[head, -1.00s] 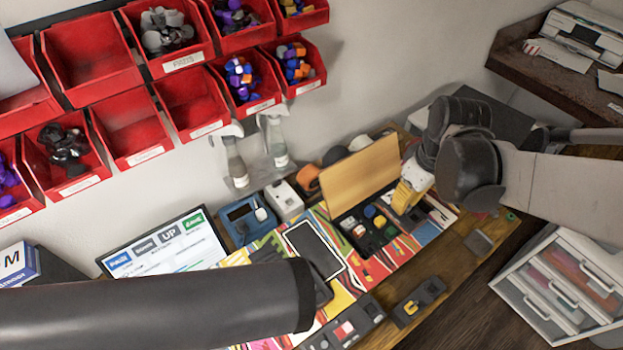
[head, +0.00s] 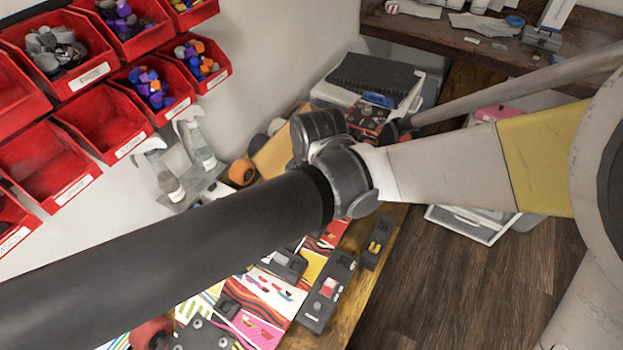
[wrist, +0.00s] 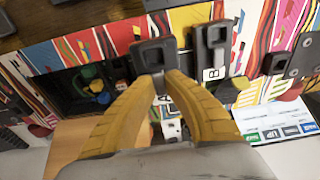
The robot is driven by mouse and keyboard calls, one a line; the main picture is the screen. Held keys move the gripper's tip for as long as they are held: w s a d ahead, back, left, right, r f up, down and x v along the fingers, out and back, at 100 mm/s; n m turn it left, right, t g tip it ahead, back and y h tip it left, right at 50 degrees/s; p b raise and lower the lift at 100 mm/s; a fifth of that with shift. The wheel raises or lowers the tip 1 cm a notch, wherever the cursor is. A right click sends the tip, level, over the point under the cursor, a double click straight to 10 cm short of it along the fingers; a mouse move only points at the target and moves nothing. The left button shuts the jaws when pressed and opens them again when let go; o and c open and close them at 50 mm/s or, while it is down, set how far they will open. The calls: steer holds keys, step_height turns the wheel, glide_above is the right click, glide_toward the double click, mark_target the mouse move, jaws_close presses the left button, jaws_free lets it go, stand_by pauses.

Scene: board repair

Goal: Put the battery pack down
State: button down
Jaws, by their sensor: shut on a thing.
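In the wrist view my gripper (wrist: 166,78) has its two yellow fingers closed on a small dark grey block with a recessed top, which I take as the battery pack (wrist: 152,54). It is over the colourful striped mat (wrist: 105,45); I cannot tell whether it touches the mat. A similar dark block (wrist: 209,45) stands just to its right, apart from it. In the head view the gripper and held block are hidden behind my arm. The mat (head: 270,300) shows there below the arm.
An open compartment box (wrist: 92,85) with coloured pieces is left of my fingers in the wrist view. In the head view, dark modules (head: 325,290) line the bench's front edge. Spray bottles (head: 198,145) and an orange roll (head: 242,172) stand at the back.

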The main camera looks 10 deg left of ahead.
steer(key=shift+s+a+f, duration=0.3)
steer(key=shift+s+f, duration=0.1)
steer(key=shift+s, duration=0.05)
steer(key=shift+f+b, duration=0.9)
steer(key=shift+f, duration=0.95)
steer(key=shift+f, duration=0.1)
steer(key=shift+f, duration=0.15)
steer(key=c, duration=1.6)
jaws_free()
